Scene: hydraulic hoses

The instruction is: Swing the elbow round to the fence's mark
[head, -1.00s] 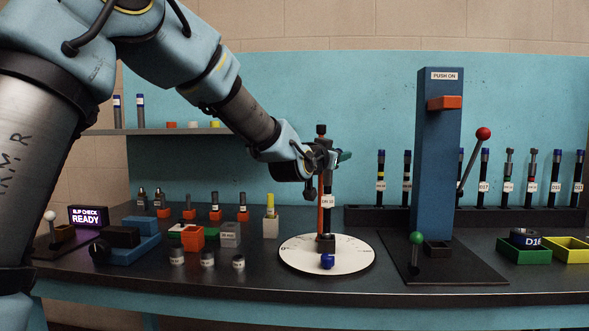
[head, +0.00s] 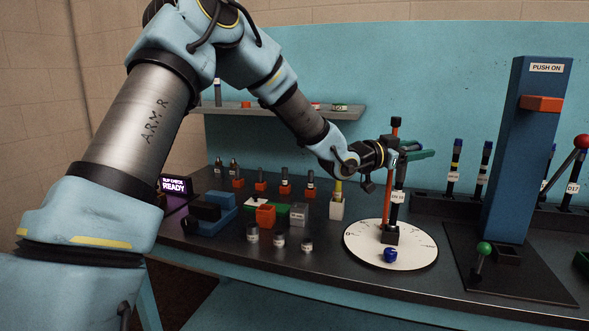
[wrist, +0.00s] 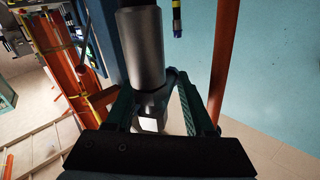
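The hose assembly (head: 398,205), black with a white label, stands upright on a white graduated disc (head: 362,254). A dark block (head: 390,234) is at its foot. A blue fitting (head: 390,255) lies at the disc's front; I cannot tell whether it is the elbow's end. An orange post (head: 388,205) stands close beside the hose. My gripper (head: 412,154) reaches the hose's upper part from the left, its green fingers extending past it. In the wrist view, the fingers (wrist: 170,100) are beside a grey metal fitting (wrist: 140,50); their contact is unclear. No separate fence mark is readable.
A blue column (head: 520,150) marked PUSH ON stands to the right, with a green-knobbed lever (head: 483,249) at its base. A rack (head: 440,204) with upright hoses is behind. Small blocks and fittings sit left of the disc. A shelf (head: 290,112) hangs behind my arm.

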